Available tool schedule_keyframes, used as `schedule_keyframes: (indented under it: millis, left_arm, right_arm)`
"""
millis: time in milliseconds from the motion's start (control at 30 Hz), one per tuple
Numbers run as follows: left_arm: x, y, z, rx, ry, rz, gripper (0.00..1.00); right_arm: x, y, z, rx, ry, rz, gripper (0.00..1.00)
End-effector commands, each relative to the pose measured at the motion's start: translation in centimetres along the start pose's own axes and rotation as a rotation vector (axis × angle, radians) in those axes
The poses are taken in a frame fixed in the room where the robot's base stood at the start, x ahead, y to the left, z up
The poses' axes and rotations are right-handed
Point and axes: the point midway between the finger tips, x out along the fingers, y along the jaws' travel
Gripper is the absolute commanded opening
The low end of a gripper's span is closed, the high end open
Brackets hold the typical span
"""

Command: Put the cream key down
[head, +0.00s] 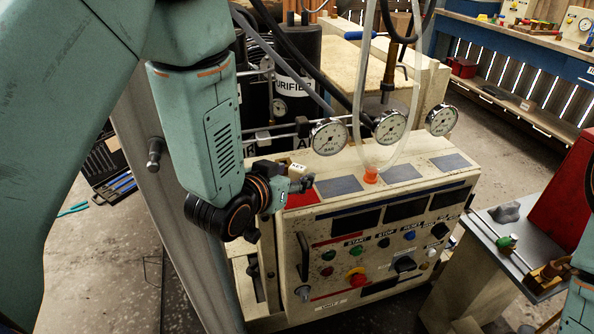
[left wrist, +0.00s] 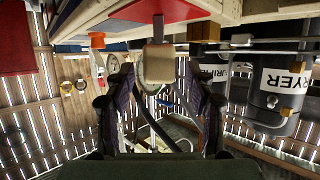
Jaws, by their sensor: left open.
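That red plate (head: 302,199) also shows in the head view, just below the key. My left gripper (head: 300,184) is open around the key's head. Its fingers are small and partly hidden in the head view. My right gripper is out of view.
The cream console (head: 345,275) carries buttons, a red emergency knob and dark displays. Gauges (head: 329,137) and hoses rise behind it, near the black purifier tank (head: 290,75). A side table (head: 515,240) with a red housing stands at right.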

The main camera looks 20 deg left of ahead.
Motion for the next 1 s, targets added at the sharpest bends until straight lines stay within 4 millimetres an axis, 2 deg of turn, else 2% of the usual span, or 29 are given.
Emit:
schedule_keyframes:
  millis: [33,300,600,1000]
  left_arm:
    - [-1.2,0.0,-0.1,-0.001,-0.002,-0.001,0.55]
    - [-6.5,0.0,-0.1,-0.004,-0.003,0.0,0.55]
    - [-8.4,0.0,-0.2,-0.002,-0.002,0.001,0.55]
    - [-9.1,0.0,0.0,0.0,0.0,0.0,0.55]
  right_arm:
    - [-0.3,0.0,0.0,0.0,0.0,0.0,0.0]
    - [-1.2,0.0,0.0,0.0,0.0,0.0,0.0]
    - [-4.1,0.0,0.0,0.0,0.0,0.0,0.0]
    - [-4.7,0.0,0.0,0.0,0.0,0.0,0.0]
